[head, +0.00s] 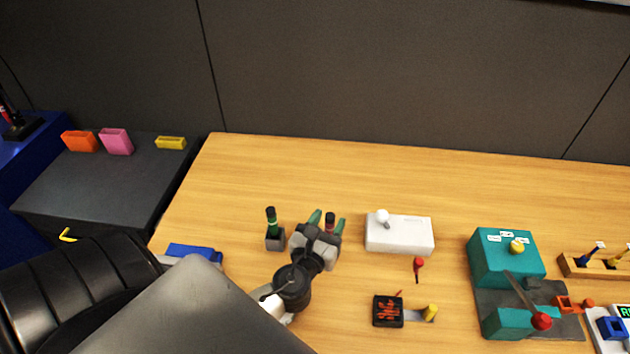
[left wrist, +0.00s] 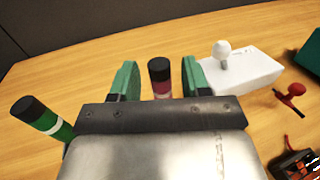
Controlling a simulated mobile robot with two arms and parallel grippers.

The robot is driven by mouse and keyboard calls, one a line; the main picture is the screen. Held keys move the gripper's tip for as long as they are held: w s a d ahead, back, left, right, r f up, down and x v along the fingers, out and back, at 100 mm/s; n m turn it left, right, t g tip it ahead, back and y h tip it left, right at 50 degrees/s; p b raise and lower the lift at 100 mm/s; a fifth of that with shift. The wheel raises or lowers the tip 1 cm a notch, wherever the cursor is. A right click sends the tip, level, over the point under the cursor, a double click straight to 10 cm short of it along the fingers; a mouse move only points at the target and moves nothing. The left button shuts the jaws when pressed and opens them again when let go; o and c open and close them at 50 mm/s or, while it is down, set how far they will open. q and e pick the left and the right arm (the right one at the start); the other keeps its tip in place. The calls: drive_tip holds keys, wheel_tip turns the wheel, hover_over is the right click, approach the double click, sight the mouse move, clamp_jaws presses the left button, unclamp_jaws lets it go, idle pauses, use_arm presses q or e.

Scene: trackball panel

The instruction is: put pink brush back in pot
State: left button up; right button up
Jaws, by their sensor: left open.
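The brush with a black top and dark pink-red body (head: 330,218) stands upright between the fingers of my left gripper (head: 327,222). In the left wrist view the brush (left wrist: 160,78) has a finger on each side, with gaps visible. My left gripper (left wrist: 158,80) is open around it. The brush's lower end is hidden behind the gripper, so I cannot tell what it stands on. A grey pot (head: 275,241) to the left of the gripper holds a green brush with a black top (head: 271,219). My right gripper is not in view.
A white box with a ball-topped stick (head: 405,235) stands close to the gripper's right. A red lever (head: 418,266), a black panel (head: 388,311) and a teal box (head: 500,262) lie further right. A blue object (head: 194,252) is at the left. The table's back (head: 300,165) is clear.

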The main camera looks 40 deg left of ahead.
use_arm(q)
drive_tip(key=b+v, duration=0.2)
drive_tip(key=v, duration=0.7)
